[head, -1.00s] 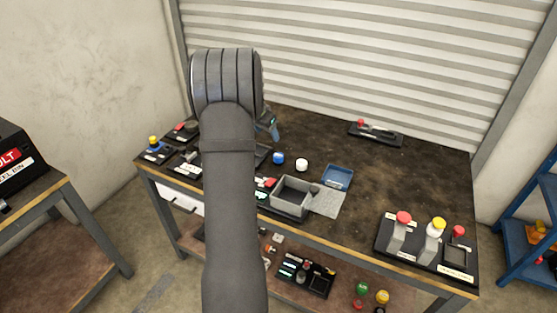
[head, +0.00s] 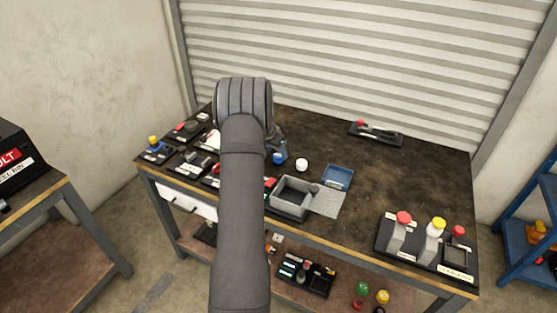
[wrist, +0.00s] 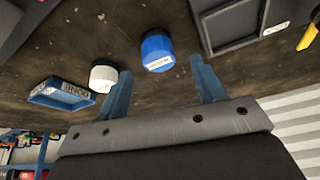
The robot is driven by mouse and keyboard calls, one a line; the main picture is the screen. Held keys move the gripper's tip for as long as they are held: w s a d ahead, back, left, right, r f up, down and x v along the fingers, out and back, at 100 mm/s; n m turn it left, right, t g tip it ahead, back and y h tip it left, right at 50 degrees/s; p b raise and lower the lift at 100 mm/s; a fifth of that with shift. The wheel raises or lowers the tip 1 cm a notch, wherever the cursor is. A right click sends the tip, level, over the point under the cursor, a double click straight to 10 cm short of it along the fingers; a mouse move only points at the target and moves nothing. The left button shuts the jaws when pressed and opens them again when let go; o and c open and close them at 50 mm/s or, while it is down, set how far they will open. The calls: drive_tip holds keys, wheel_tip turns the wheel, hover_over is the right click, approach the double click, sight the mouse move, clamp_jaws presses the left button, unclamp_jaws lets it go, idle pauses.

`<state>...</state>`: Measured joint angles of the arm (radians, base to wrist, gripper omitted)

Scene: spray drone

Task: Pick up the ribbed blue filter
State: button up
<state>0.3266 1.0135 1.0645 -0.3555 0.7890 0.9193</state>
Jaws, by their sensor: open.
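The blue filter (head: 280,158) stands upright on the dark bench top. In the wrist view it is a short blue cylinder (wrist: 157,50) with a white label; ribs are too small to make out. My gripper (wrist: 161,67) is open and empty, its two blue fingers apart, with the filter showing between and beyond their tips. I see no contact. In the head view my arm hides most of the gripper, which is just left of and above the filter.
A white cylinder (wrist: 103,76) stands close to the blue one, near the left finger in the wrist view. A blue tray (head: 337,177) and a grey open box (head: 290,210) are nearby. A dark tray (wrist: 232,40) lies on the other side. The bench's right middle is clear.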

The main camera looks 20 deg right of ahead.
sight(279, 155)
drive_tip(key=x, duration=0.4)
drive_tip(key=shift+d+f, duration=0.15)
drive_tip(key=shift+f, duration=0.05)
drive_tip(key=c, duration=1.1)
drive_tip(key=shift+o, duration=0.2)
drive_tip(key=shift+r, duration=0.15)
